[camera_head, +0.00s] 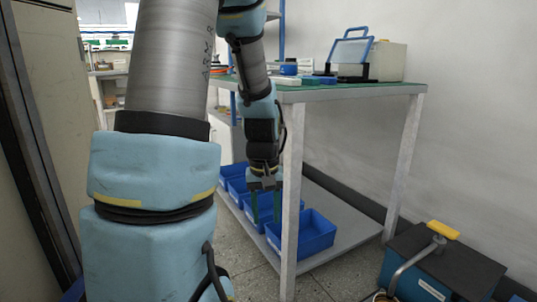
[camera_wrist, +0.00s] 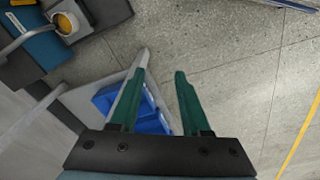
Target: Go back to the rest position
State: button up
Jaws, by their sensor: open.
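My gripper (camera_head: 265,207) hangs pointing down beside the near left leg of the workbench, in front of the blue bins on its lower shelf. In the wrist view my gripper (camera_wrist: 159,85) shows two green fingers spread apart with nothing between them. Below the fingers is speckled floor, with a blue bin (camera_wrist: 105,98) and a pale bench leg (camera_wrist: 128,95) beside and behind the left finger. My arm reaches up and over from the left of the head view.
The workbench (camera_head: 350,93) holds a blue-framed device (camera_head: 350,50) and small boxes. Several blue bins (camera_head: 318,238) stand on the lower shelf. Open floor (camera_wrist: 240,85) lies right of the fingers.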

jog(key=s+a+r+m+p, duration=0.2)
jog(key=s+a+r, duration=0.3)
jog(key=s+a, duration=0.1)
notch_tip(320, 180, up, 37)
jog(key=p, duration=3.7)
jog(key=shift+f+t, duration=0.2)
jog(key=shift+t, duration=0.2)
